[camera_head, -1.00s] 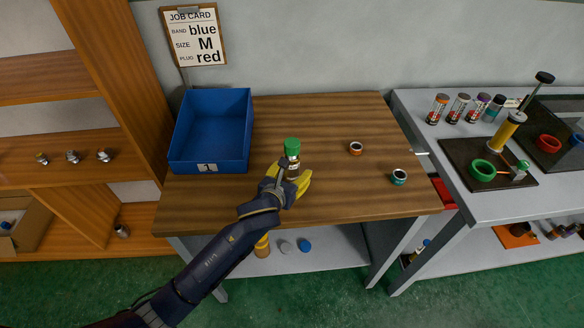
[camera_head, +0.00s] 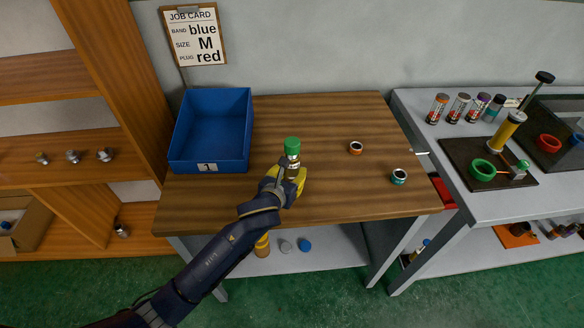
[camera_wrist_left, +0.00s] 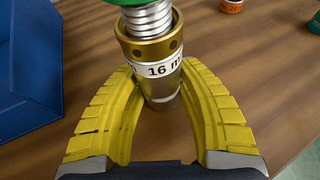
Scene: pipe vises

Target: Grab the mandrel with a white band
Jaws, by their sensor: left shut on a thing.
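The mandrel (camera_head: 292,160) stands upright near the middle of the wooden table, with a green top. In the left wrist view the mandrel (camera_wrist_left: 150,50) shows a threaded silver neck, a brass collar and a white band (camera_wrist_left: 158,66) printed "16 m", the rest of the print out of sight. My left gripper (camera_head: 291,176) has its yellow fingers around the lower part of the mandrel, shut on it, and the fingers also show in the left wrist view (camera_wrist_left: 160,100). My right gripper is not in view.
A blue bin (camera_head: 207,166) stands left of the mandrel. An orange ring (camera_head: 356,148) and a teal ring (camera_head: 400,177) lie to its right. A job card (camera_head: 195,36) hangs on the wall. A grey bench (camera_head: 430,140) with vises stands at right.

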